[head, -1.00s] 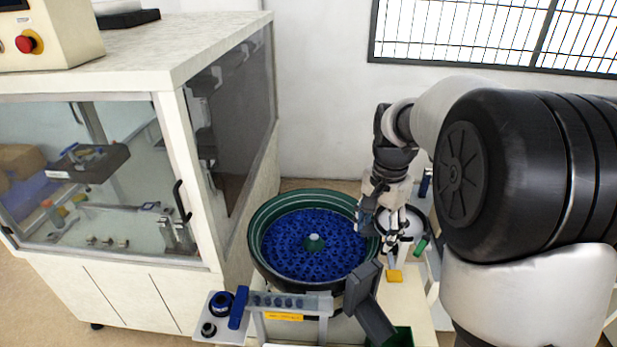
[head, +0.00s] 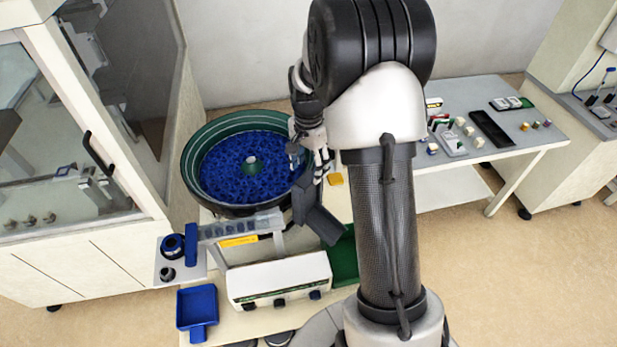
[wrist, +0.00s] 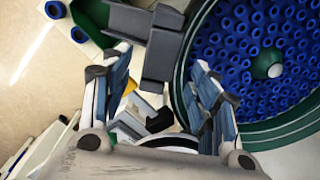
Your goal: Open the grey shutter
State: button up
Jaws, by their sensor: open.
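A dark grey chute (head: 322,218) slopes down from the right rim of the bowl feeder (head: 190,170) to a green tray (head: 343,258). It also shows in the wrist view (wrist: 165,52), with a grey plate (wrist: 128,18) beside it. I cannot tell which grey part is the shutter. My gripper (head: 322,168) is at the bowl's right rim, just above the chute's upper end. In the wrist view my gripper (wrist: 160,62) is open and empty, its fingers apart with the chute beyond and between them. My arm hides part of the area right of the bowl.
Blue rings fill the bowl. A clear rail (head: 240,226) with a yellow label, a white control box (head: 280,278) and a blue tray (head: 197,308) stand in front. A glass-doored cabinet (head: 75,130) is close at left. A grey table (head: 530,135) with small parts stands at right.

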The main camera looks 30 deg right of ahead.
aim_at(309, 177)
jog(key=shift+f+b, duration=0.3)
jog(key=shift+f, duration=1.7)
jog(key=shift+c, duration=0.4)
grip_shut()
